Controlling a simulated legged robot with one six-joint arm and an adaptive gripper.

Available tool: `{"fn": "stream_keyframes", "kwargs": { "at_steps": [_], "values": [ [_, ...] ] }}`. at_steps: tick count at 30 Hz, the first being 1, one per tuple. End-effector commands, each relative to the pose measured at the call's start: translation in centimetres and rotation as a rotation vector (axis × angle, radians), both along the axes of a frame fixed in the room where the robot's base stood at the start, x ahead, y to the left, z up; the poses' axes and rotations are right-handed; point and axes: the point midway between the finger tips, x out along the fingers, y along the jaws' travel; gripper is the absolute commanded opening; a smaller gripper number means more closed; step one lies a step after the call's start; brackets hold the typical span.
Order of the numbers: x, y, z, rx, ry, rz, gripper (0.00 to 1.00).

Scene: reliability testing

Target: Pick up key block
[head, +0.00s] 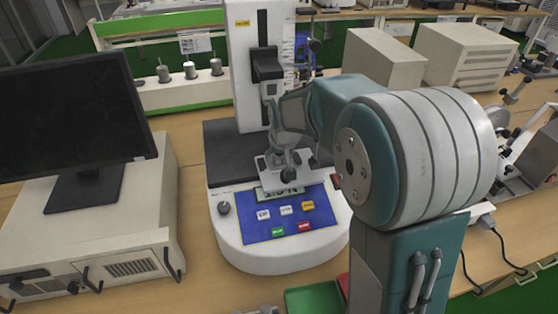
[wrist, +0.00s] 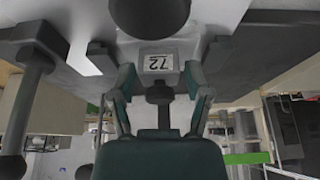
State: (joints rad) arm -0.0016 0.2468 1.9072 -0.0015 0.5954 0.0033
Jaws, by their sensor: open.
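The testing machine (head: 275,256) stands on the bench, with a tall white column and a blue button panel. A pale block (wrist: 136,52) with a small tag that seems to read 72 shows in the wrist view, just beyond the fingertips; I cannot tell for sure that it is the key block. My gripper (wrist: 160,80) is open, with one finger on each side of a dark knob (wrist: 158,94) below the tag. I cannot tell if the fingers touch anything. In the head view my gripper (head: 286,158) is over the machine's base, and my arm hides part of it.
A monitor (head: 70,115) on a pale case (head: 110,220) stands at the left. Pale boxes (head: 385,65) are at the back right. A dark cylinder (wrist: 150,15) is close above the pale block in the wrist view.

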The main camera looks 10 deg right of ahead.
Motion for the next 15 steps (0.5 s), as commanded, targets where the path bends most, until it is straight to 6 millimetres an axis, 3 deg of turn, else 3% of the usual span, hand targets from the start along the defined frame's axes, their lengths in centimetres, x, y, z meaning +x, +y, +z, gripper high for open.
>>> {"fn": "stream_keyframes", "kwargs": {
  "at_steps": [8, 12, 15],
  "values": [
    [0.13, 0.03, -0.32, 0.0, -0.001, 0.0, 0.63],
    [0.14, 0.03, -0.34, 0.0, 0.0, 0.001, 0.0],
    [0.14, 0.03, -0.36, 0.0, 0.0, 0.0, 0.0]
  ]
}}
